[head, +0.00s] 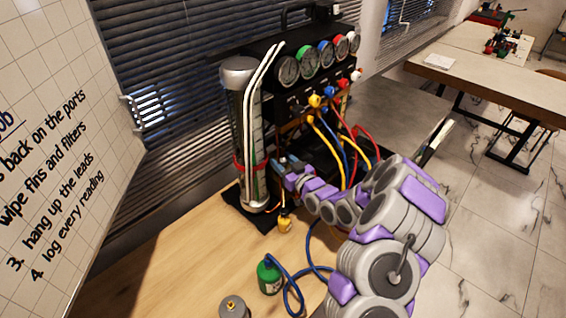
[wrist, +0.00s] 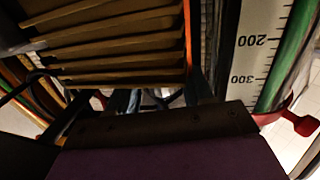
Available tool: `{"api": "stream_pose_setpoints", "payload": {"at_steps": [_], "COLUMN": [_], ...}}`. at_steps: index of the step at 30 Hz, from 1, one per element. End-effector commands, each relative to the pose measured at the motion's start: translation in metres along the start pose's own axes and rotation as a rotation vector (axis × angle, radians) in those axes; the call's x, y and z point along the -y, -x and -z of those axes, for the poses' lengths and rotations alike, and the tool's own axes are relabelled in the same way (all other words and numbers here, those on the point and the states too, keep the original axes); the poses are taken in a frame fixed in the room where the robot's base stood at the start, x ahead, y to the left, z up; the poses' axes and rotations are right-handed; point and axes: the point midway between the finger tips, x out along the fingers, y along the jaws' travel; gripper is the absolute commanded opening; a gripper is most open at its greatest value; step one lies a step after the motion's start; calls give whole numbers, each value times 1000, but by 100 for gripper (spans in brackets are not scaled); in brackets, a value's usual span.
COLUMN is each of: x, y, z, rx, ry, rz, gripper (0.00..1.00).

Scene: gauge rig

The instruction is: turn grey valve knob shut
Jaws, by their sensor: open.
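My gripper (head: 282,164) reaches in low at the front of the black gauge rig (head: 290,82), just right of the clear cylinder (head: 250,130). Its jaws are open. In the wrist view my gripper (wrist: 142,98) has dark jaws spread apart below brown fins (wrist: 120,45). Small bluish-grey shapes show between the jaws, too dark and cut off to name. I cannot make out the grey valve knob for sure in either view; it may be behind my gripper. I cannot tell whether the jaws touch anything.
The cylinder's scale (wrist: 256,50) and a red knob (wrist: 305,124) are close on the right in the wrist view. Yellow, blue and red hoses (head: 343,150) hang beside my arm. A green canister (head: 269,276) and a grey canister (head: 233,307) stand on the wooden bench (head: 165,265).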

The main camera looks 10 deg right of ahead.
Motion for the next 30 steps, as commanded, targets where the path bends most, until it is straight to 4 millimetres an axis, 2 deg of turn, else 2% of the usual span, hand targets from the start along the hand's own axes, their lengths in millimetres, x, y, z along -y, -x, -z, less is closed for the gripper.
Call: {"api": "stream_pose_setpoints", "payload": {"at_steps": [10, 25, 30], "x": [0, 0, 0], "y": [-2, -2, -3], "z": [0, 0, 1], "rx": [0, 0, -3], "ry": [0, 1, 0], "rz": [0, -1, -20], "gripper": [50, 2, 2]}}
